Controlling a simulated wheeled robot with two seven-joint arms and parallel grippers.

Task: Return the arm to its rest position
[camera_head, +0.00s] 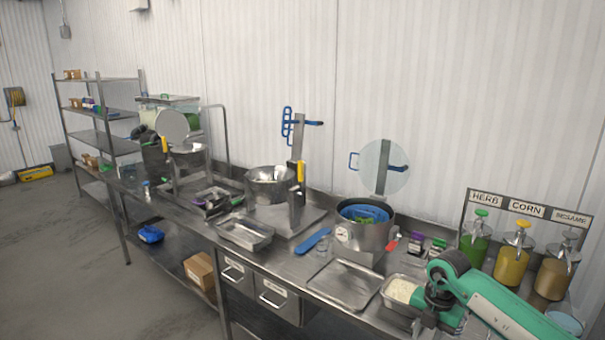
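My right arm, green with dark joints, comes in from the lower right and bends over the counter. Its dark gripper end (432,305) is beside and partly over a metal tray (392,281) holding white rice (401,291). The fingers are hidden or too small to tell open from shut, and I cannot tell whether they touch the tray. My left arm and gripper are not in view.
Herb, corn and sesame pump jars (512,254) stand at the right under a sign. A steel pot (364,232) with a blue basket sits behind a flat tray (346,287). An empty pan (245,235) and a blue paddle (313,241) lie to the left.

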